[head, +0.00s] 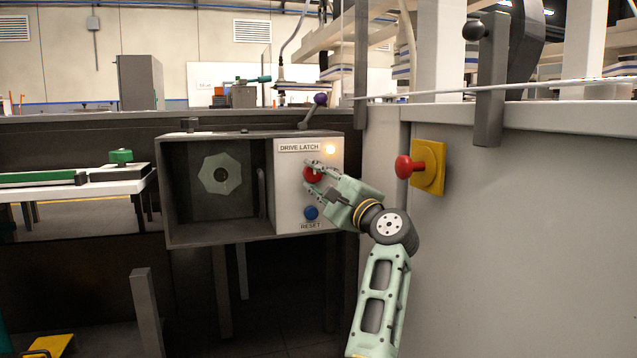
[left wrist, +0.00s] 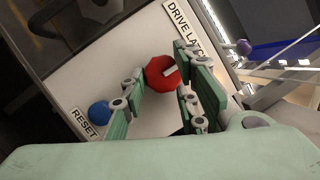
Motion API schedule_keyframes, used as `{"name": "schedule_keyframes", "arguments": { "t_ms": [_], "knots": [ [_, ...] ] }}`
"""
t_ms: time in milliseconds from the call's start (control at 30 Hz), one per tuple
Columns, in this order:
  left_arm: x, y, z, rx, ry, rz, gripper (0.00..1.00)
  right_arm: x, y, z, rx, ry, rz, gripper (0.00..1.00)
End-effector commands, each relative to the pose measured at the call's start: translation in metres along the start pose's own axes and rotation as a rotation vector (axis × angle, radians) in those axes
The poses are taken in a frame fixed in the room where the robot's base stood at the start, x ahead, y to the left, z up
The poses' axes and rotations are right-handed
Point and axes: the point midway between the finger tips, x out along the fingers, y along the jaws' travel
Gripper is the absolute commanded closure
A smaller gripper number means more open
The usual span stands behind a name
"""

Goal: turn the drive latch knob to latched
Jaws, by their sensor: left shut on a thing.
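The red drive latch knob (head: 311,174) is on the pale control panel (head: 287,190), under the DRIVE LATCH label (head: 299,147). My left gripper (head: 314,177) is at the knob, its fingers on either side and shut on it. In the left wrist view the knob (left wrist: 157,74) shows as a faceted red cap with a pale line, between the fingers of my left gripper (left wrist: 160,68). The fingers hide part of it. A lamp (head: 330,150) glows warm white beside the label. My right gripper is not in view.
A blue RESET button (head: 311,213) sits just below the knob; it also shows in the left wrist view (left wrist: 100,113). A purple-tipped lever (head: 320,99) stands above the panel. A red mushroom button (head: 404,167) on a yellow plate (head: 430,168) juts out at right.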

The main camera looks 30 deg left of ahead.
Motion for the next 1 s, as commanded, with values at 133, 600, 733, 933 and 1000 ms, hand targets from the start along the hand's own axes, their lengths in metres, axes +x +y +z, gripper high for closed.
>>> {"name": "schedule_keyframes", "arguments": {
  "t_ms": [133,600,733,933,1000],
  "knots": [
    [0.0016,0.0087,-0.0004,-0.002,-0.004,0.021,0.98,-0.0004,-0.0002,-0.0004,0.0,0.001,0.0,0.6],
    [0.0017,0.0076,-0.0001,-0.001,-0.004,0.019,0.58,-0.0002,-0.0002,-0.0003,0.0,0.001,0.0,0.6],
    [0.0014,0.0059,0.0002,-0.002,-0.004,0.016,0.58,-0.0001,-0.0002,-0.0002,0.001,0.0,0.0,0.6],
    [0.0009,0.0038,0.0006,-0.003,-0.004,0.012,0.58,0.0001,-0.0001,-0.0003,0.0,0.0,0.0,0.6],
    [-0.0003,0.0034,0.0003,-0.003,-0.003,0.011,0.58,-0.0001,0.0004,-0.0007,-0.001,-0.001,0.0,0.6]
  ]
}}
